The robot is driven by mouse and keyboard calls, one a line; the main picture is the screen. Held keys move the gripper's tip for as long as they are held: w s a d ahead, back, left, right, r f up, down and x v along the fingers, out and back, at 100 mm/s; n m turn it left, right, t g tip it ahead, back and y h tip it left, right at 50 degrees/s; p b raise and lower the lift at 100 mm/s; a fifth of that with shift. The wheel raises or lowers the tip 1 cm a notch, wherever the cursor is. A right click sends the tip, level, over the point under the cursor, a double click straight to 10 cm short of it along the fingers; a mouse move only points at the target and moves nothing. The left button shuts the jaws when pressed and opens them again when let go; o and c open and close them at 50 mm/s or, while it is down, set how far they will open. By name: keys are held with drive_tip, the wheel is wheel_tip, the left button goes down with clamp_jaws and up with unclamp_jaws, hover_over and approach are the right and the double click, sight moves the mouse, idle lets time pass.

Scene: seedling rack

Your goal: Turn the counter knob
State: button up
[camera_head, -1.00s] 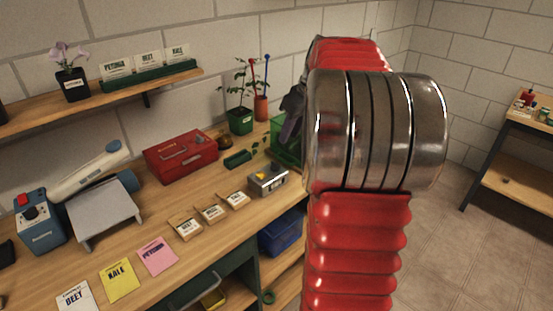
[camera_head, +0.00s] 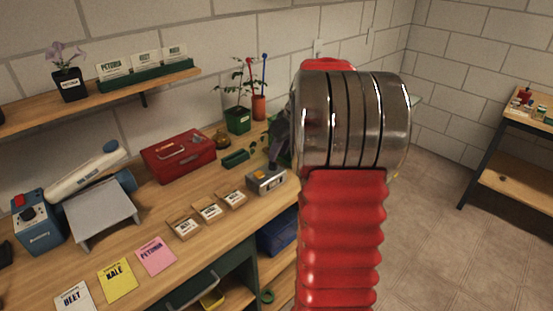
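The counter (camera_head: 266,181), a small grey metal box with a yellow-orange patch on top, sits on the wooden bench near its right part. Its knob is too small to make out for certain. My gripper (camera_head: 277,150), dark grey, hangs just above and behind the counter's right end. It seems apart from the counter, but the exact gap cannot be told. My red and silver arm hides most of the gripper, so its fingers' opening does not show.
Several seed packets (camera_head: 209,211) lie left of the counter. A green tray (camera_head: 236,159), a brass bell-like object (camera_head: 222,140), a red box (camera_head: 178,155) and a potted plant (camera_head: 237,121) stand behind. Coloured cards (camera_head: 117,280) lie at the front left.

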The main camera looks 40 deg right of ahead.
sight(276, 164)
drive_tip(key=shift+x, duration=2.25)
drive_tip(key=shift+c, duration=0.7)
clamp_jaws()
drive_tip(key=shift+d, duration=0.15)
